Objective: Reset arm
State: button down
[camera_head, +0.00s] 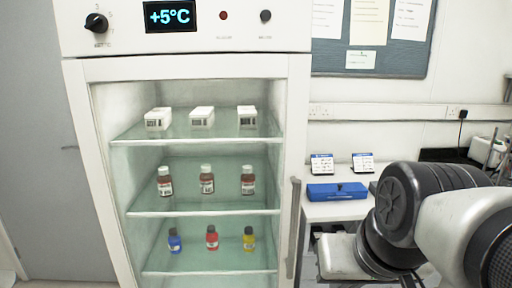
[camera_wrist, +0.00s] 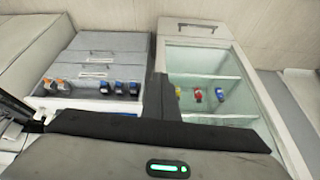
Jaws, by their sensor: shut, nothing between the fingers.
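My arm (camera_head: 440,225) reaches in from the right of the head view, bent, with its dark joint in front of the side table. Its end is not clearly seen there. In the wrist view my gripper (camera_wrist: 160,80) shows as a dark upright piece above the body with a green light. It is shut and holds nothing. It hangs in free space, with the glass-fronted cabinet behind it on the right and a grey drawer unit behind it on the left.
The cabinet (camera_head: 300,70) reads +5°C. Its shelves hold white boxes (camera_head: 201,117), brown bottles (camera_head: 206,184) and blue, red and yellow bottles (camera_head: 212,241). A blue case (camera_head: 337,191) lies on the side table (camera_head: 335,211). The drawer unit (camera_wrist: 95,65) has several small bottles at its front.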

notch_tip(320, 180, up, 14)
jog(key=p, duration=1.4)
jog(key=shift+s+d+f+n, duration=0.15)
jog(key=shift+s+d+n, duration=0.15)
jog(key=shift+d, duration=0.1)
